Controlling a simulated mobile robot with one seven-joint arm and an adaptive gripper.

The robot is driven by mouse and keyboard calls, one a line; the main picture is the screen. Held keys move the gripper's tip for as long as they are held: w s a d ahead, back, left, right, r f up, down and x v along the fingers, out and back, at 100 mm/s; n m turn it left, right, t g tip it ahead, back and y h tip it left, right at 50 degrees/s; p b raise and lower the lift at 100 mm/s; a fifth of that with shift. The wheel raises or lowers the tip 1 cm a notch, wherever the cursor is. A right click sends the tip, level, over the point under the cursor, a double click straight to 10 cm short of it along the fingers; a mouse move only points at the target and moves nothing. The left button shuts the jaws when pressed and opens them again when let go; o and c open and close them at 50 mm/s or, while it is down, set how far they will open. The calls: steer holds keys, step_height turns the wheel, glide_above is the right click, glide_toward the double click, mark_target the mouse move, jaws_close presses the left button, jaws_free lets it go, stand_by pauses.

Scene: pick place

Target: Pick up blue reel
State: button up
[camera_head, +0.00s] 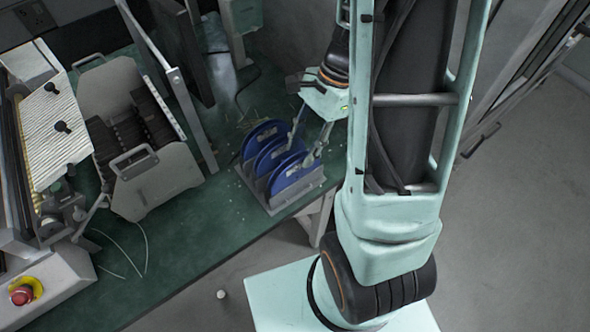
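Several blue reels (269,150) stand upright side by side in a grey rack (290,200) near the right edge of the green table. My gripper (300,155) comes down from the upper right onto the right side of the reels. Its two fingers are spread apart, with the tips close to the upper edges of the reels nearest the camera. I cannot tell whether the tips touch a reel. The reels sit in the rack, and their lower parts are hidden by it.
The green table (195,225) carries a grey machine with side handles (155,180) left of the rack, and upright panels behind. A red emergency button (22,295) is at lower left. Thin loose strands lie on the table. Bare floor is at right.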

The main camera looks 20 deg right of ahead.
mark_target(294, 167)
steer(key=x, duration=0.6)
steer(key=shift+f, duration=0.35)
jaws_close()
